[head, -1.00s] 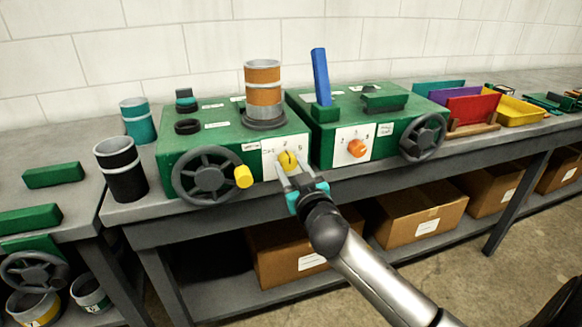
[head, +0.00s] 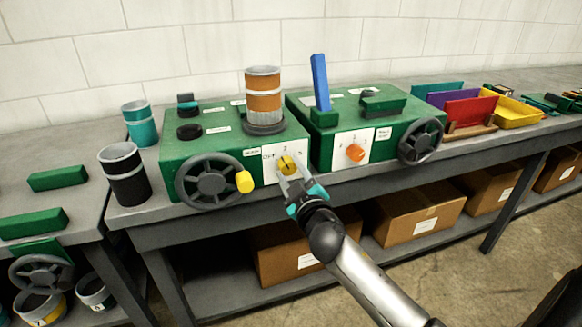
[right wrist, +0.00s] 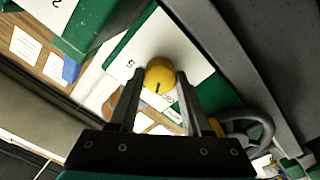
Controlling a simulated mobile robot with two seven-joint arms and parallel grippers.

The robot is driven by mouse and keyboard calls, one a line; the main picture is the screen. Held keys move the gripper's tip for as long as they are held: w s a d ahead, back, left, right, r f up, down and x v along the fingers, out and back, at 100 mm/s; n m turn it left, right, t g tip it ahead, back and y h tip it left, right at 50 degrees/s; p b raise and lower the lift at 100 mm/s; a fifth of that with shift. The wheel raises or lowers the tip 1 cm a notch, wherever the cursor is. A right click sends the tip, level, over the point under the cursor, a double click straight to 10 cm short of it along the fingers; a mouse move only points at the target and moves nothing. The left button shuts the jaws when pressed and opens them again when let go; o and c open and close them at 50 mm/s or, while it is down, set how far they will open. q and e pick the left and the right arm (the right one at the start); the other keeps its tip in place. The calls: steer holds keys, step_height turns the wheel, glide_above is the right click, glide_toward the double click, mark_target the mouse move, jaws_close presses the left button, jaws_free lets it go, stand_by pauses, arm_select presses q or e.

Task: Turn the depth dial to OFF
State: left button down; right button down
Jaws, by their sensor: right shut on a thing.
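The yellow dial (head: 287,164) sits on a white plate (head: 270,172) on the front of the left green machine (head: 215,145). OFF is printed on the plate's left side and a 3 at its top. My right gripper (head: 288,171) is shut on the dial, one finger on each side. In the right wrist view the dial (right wrist: 160,75) shows between the fingertips (right wrist: 160,84), with a short dark mark on its face. The fingers partly cover the plate, and I cannot read the dial's exact setting. My left gripper is not in view.
A yellow-handled handwheel (head: 209,178) is close left of the dial. An orange dial (head: 355,152) and another handwheel (head: 421,141) are on the right machine. Cans, including a black one (head: 124,175), stand at left. Cardboard boxes (head: 417,213) sit on the shelf below.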

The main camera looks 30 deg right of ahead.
steer(key=n+p, duration=0.1)
steer(key=n, duration=0.1)
steer(key=shift+n, duration=1.1)
steer(key=shift+n+p, duration=0.3)
steer(key=shift+n, duration=0.3)
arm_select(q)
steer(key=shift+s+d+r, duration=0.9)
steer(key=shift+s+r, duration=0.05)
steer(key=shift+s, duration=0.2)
arm_select(e)
steer(key=shift+n, duration=0.5)
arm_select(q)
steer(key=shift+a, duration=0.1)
arm_select(e)
steer(key=shift+c, duration=1.7)
jaws_free()
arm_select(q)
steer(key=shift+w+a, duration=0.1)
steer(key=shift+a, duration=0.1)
arm_select(e)
steer(key=shift+s, duration=0.1)
